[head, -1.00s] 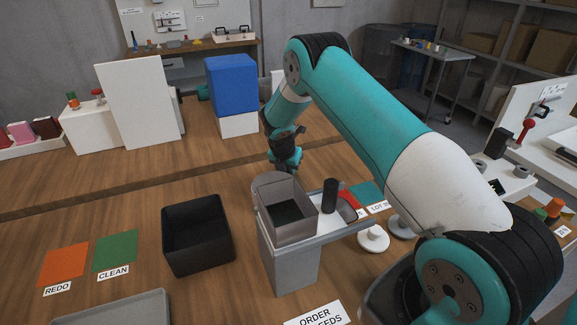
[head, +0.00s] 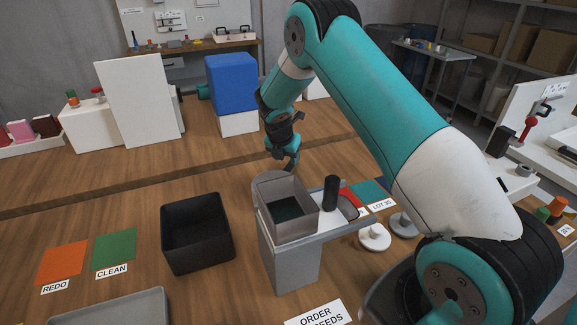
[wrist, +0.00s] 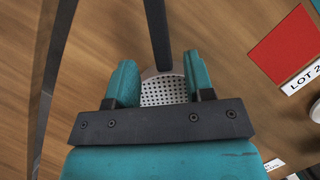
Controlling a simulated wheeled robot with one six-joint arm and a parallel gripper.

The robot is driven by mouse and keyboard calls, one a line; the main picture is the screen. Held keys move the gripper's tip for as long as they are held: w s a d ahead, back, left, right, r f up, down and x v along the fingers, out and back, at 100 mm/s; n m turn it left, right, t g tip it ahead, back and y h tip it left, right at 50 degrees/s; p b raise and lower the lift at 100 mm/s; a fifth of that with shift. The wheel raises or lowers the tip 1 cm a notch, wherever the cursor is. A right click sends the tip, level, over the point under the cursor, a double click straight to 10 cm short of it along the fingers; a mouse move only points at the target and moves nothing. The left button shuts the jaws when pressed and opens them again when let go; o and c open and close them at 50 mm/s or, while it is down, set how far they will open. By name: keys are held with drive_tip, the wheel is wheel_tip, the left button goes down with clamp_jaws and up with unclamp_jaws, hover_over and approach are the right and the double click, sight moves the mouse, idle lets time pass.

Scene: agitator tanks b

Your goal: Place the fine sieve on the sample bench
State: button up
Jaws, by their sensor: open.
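My gripper (head: 288,161) hangs low over the wooden table, behind the open grey box in the head view. In the wrist view its two teal fingers (wrist: 160,64) are apart. A pale round disc with small holes (wrist: 163,90) shows between and beyond them, looking like a sieve. My gripper body hides its lower part. A dark bar (wrist: 157,35) runs up from the disc; I cannot tell whether it is its handle. I see nothing gripped. I cannot tell the sieve in the head view, nor which surface is the sample bench.
The grey box (head: 290,230) stands close in front of my gripper, with a dark cylinder (head: 330,194) beside it. A black bin (head: 197,235) is to the left. A red mat (wrist: 287,48) is right of the disc. The table behind the bin is mostly clear.

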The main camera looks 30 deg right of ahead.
drive_tip(key=s+a+r+m+y, duration=0.25)
drive_tip(key=s+a+r, duration=0.25)
drive_tip(key=a+r, duration=0.25)
drive_tip(key=s+a+r+m+y, duration=0.1)
drive_tip(key=s+a+r+m, duration=0.3)
drive_tip(key=s+a+r, duration=0.4)
drive_tip(key=s+a+r+m+y, duration=0.1)
drive_tip(key=s+a+r+m, duration=0.1)
drive_tip(key=s, duration=0.6)
drive_tip(key=s+a+r+m+g+y, duration=0.1)
drive_tip(key=s+a+r+m+y, duration=0.1)
drive_tip(key=s+a+m, duration=0.3)
drive_tip(key=s+a+r+m+g+y, duration=0.1)
drive_tip(key=s+a+r+m, duration=0.2)
drive_tip(key=s, duration=0.9)
drive_tip(key=shift+s+a+r+m+b, duration=0.2)
drive_tip(key=shift+a+r+m+b, duration=0.2)
drive_tip(key=shift+m, duration=0.25)
